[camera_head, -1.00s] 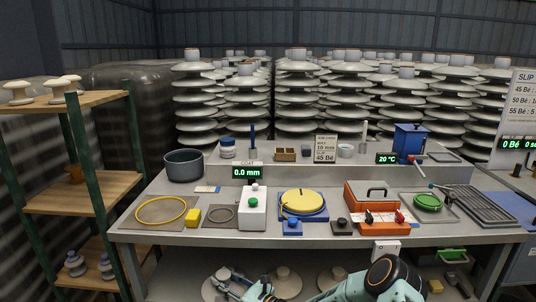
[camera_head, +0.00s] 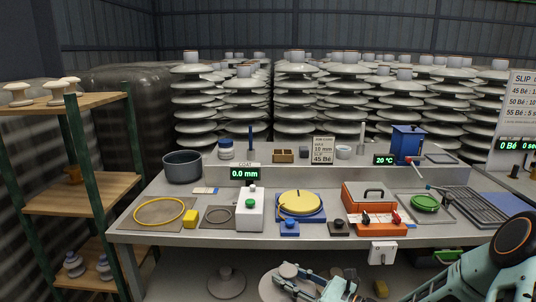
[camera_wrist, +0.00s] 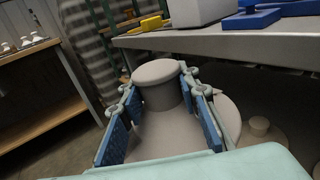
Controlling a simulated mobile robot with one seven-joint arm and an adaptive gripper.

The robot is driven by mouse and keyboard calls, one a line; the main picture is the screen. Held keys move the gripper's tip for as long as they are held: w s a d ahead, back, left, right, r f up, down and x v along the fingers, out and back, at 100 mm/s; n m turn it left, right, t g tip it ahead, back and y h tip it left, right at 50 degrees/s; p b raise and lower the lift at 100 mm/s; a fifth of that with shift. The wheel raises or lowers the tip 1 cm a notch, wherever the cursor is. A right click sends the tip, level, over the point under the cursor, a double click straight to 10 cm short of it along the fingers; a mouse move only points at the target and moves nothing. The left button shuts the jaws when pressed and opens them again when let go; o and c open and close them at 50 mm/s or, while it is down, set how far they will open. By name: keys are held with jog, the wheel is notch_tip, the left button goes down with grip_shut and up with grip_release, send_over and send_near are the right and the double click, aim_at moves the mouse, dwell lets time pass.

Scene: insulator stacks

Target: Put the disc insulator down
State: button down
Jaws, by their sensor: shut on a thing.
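A pale grey disc insulator (camera_wrist: 160,78) fills the middle of the wrist view, with its round cap between the blue pads of my gripper (camera_wrist: 160,100). My gripper is shut on it, below the level of the bench top. In the head view, my gripper (camera_head: 312,285) is at the bottom edge, beside the pale disc (camera_head: 275,286). The disc's lower side is hidden, so I cannot tell whether it touches anything. Another disc insulator (camera_head: 226,284) stands to the left under the bench.
The bench (camera_head: 200,239) overhangs this area, and its front edge is close in the wrist view (camera_wrist: 230,42). More discs (camera_wrist: 258,127) stand to the right. A wooden shelf rack (camera_head: 80,193) is at left. The bench top holds a yellow disc wheel (camera_head: 300,202) and other tools.

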jog(key=s+d+r, duration=0.5)
jog(key=d+r, duration=0.1)
jog(key=d, duration=0.3)
notch_tip(320, 180, up, 20)
jog(key=p, duration=2.6)
jog(key=shift+w+a+f, duration=0.15)
jog(key=shift+a+f, duration=0.05)
jog(key=shift+a, duration=0.15)
jog(key=shift+a+m+t+h, duration=0.1)
jog(key=shift+m+t+h, duration=2.5)
jog(key=shift+h, duration=0.4)
